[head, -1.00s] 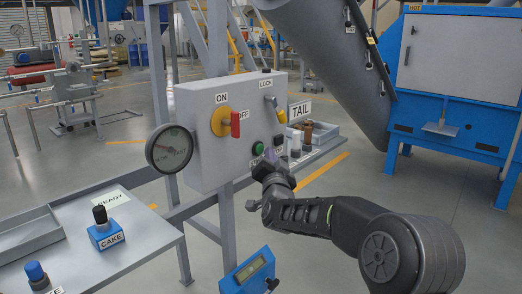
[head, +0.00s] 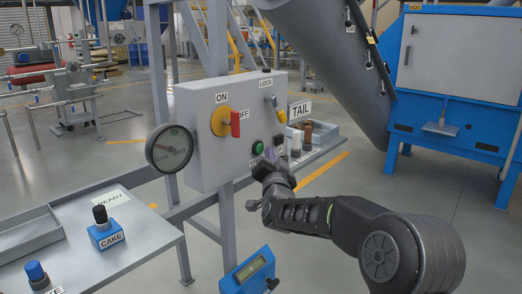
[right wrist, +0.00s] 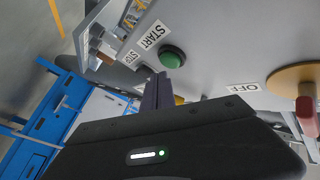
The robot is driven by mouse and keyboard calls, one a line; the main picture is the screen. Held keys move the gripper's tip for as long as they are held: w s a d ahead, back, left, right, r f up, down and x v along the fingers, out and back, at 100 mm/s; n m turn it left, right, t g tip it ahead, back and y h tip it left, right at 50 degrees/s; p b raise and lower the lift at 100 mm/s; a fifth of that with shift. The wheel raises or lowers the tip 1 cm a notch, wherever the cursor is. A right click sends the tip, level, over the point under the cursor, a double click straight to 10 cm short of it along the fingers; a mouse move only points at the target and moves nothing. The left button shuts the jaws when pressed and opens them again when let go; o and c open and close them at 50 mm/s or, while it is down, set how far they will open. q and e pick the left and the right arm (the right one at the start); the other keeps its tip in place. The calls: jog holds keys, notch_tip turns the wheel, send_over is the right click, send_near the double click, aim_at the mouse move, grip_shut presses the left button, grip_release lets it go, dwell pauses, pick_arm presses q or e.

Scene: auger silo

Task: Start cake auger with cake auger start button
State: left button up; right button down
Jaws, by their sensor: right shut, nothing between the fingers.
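The green start button (head: 257,148) is on the front of the grey control box (head: 208,165), with its label just below it. In the right wrist view the round green button (right wrist: 172,57) sits beside a START label (right wrist: 152,35). My right gripper (head: 268,155) is shut and empty, just right of and below the button in the head view. In the right wrist view its fingertips (right wrist: 160,78) are close to the button's edge; I cannot tell whether they touch. The label under the button is partly hidden by the gripper. My left gripper is not in view.
A TAIL tray is behind my gripper.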

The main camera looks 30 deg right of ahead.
jog(key=shift+w, duration=0.15)
dwell(0.7)
jog(key=shift+w+a, duration=0.15)
jog(key=shift+w, duration=0.15)
jog(key=shift+w+a, duration=0.15)
jog(key=shift+w, duration=0.3)
dwell(0.7)
jog(key=shift+s, duration=0.15)
jog(key=shift+s+d+b, duration=0.3)
jog(key=shift+s+b, duration=0.4)
jog(key=shift+b, duration=0.05)
jog(key=shift+s, duration=0.15)
jog(key=s+b, duration=0.1)
jog(key=s+d+b, duration=0.1)
jog(key=s, duration=0.1)
jog(key=s+b, duration=0.1)
jog(key=s, duration=0.1)
jog(key=shift+d, duration=0.25)
